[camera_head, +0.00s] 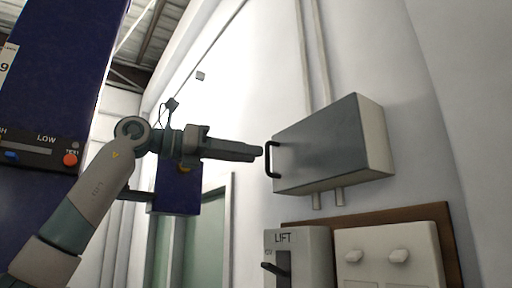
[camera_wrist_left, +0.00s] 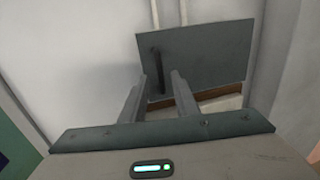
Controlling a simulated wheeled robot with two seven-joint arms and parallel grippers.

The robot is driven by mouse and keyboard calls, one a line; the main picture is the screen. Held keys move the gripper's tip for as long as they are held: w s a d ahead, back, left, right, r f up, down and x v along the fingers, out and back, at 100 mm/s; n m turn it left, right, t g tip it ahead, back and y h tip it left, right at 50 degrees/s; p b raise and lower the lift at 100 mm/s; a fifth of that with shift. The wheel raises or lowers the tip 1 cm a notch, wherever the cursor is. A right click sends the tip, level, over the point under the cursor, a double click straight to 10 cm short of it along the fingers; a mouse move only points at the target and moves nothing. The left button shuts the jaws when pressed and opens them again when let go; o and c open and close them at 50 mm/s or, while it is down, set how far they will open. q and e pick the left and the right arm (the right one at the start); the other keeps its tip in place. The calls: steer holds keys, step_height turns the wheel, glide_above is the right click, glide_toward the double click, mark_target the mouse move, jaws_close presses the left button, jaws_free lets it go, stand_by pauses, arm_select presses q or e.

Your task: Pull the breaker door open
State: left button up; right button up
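The breaker box is a pale wall box with a grey door (camera_head: 318,145), which looks shut. A black bar handle (camera_head: 270,160) is on the door's left edge. My left gripper (camera_head: 259,152) points right, its fingertips close to the handle. In the left wrist view, the grey door (camera_wrist_left: 205,62) faces me. There the two fingers of my left gripper (camera_wrist_left: 158,76) stand apart, with the dark handle (camera_wrist_left: 157,70) showing between them. I cannot tell whether a finger touches it. My right gripper is in neither view.
Below the box, a brown board (camera_head: 440,212) carries a LIFT lever unit (camera_head: 312,248) and a pale switch panel (camera_head: 385,262). Conduits (camera_head: 319,60) run up the wall. A blue cabinet (camera_head: 65,65) stands at the left.

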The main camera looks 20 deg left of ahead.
arm_select(q)
steer(key=shift+p+x, duration=0.4)
steer(key=shift+x, duration=1.1)
steer(key=shift+s+a, duration=0.1)
jaws_close()
steer(key=shift+s, duration=0.1)
